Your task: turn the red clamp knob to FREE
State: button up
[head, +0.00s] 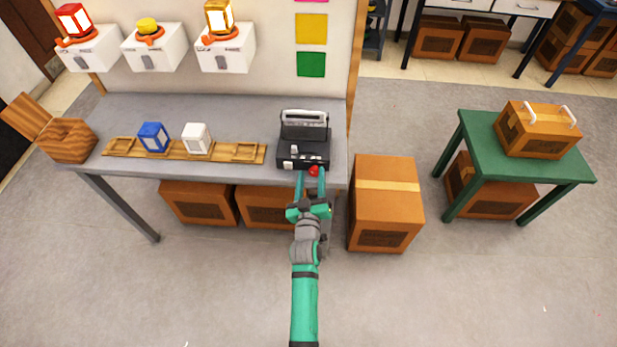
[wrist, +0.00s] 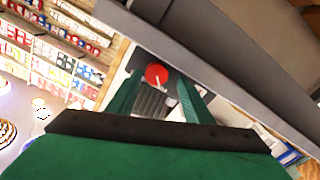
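The red clamp knob (head: 314,171) sits low on the front of a black machine (head: 303,148) at the right end of the grey workbench. In the wrist view the round red knob (wrist: 154,74) shows a pale pointer line toward its lower right. I cannot read a FREE mark in either view. My gripper (head: 311,177) is at the bench's front edge, with its green fingers on either side of the knob. The wrist view shows my gripper (wrist: 159,85) open, with gaps between fingers and knob. I cannot tell how deep the knob sits between the tips.
A tall cardboard box (head: 385,203) stands right of the bench end, close to my arm. A green table (head: 470,128) stands farther right. Open floor lies in front.

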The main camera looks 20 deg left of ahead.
jog(key=shift+s+d, duration=0.1)
jog(key=shift+d, duration=0.35)
jog(key=v, duration=1)
jog(key=shift+s+a, duration=0.25)
jog(key=shift+a, duration=0.15)
jog(key=s+d+f+m+g+h, duration=0.1)
jog(key=s+d+m, duration=0.1)
jog(key=s+d, duration=0.5)
jog(key=s+d+f+m+h, duration=0.15)
jog(key=s+d, duration=0.25)
jog(key=s, duration=0.7)
jog(key=s+d+r+m+h, duration=0.1)
jog(key=s+d+r+m, duration=0.1)
jog(key=s+r, duration=0.2)
jog(key=s+d+r+m+g+h, duration=0.1)
jog(key=s+d+r+m, duration=0.1)
jog(key=s, duration=0.9)
notch_tip(320, 180, up, 2)
jog(key=shift+s+d+r+h, duration=0.15)
jog(key=shift+s+d+h, duration=0.2)
jog(key=shift+d, duration=0.3)
